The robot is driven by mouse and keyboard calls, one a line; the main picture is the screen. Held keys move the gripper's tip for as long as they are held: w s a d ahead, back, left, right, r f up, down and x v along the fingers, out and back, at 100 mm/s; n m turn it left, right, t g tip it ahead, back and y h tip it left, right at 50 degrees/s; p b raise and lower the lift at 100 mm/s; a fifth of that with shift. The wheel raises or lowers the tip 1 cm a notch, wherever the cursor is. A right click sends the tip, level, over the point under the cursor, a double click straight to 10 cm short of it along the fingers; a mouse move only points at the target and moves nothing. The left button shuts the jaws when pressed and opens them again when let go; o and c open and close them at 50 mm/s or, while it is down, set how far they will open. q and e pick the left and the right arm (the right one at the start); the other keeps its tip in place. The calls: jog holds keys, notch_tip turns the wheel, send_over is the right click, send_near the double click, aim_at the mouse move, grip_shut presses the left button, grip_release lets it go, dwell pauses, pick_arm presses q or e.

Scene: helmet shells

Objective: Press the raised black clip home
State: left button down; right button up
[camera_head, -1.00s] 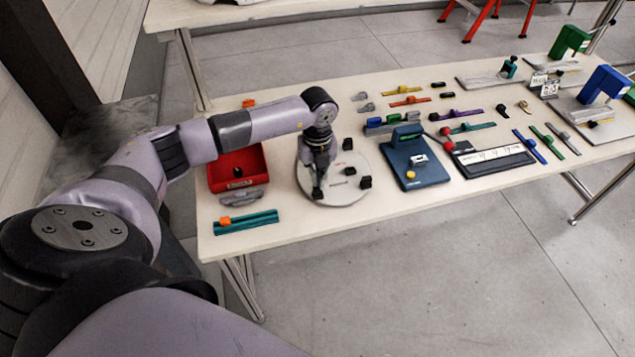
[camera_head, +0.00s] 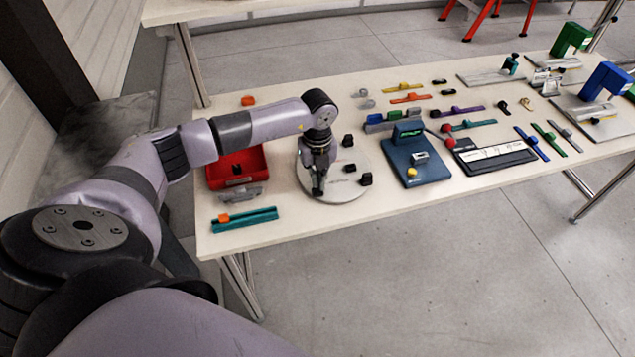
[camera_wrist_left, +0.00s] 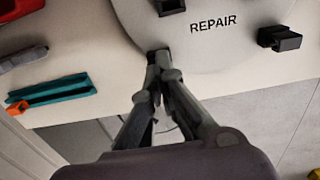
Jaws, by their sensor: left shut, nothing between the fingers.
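A round light-grey disc (camera_head: 343,191) lies on the table below my left gripper. Black clips stand on it: one at its back edge (camera_head: 348,140), one near its middle (camera_head: 349,168) and one at its right edge (camera_head: 366,179). In the left wrist view the disc (camera_wrist_left: 220,58) reads "REPAIR", with a black clip (camera_wrist_left: 280,38) at the right and another (camera_wrist_left: 170,6) at the top. My left gripper (camera_head: 317,191) points down, shut and empty, with its tips (camera_wrist_left: 158,58) at the disc's near edge. I cannot tell which clip is raised.
A red bin (camera_head: 262,166) stands left of the disc, with a grey part (camera_head: 240,194) and a teal rail (camera_head: 245,219) in front. A blue fixture (camera_head: 425,168) stands to the right. The table's front edge is close to the disc.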

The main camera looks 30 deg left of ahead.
pick_arm(q)
jog(key=shift+r+p, duration=1.95)
jog(key=shift+r, duration=0.7)
jog(key=shift+d+f, duration=0.1)
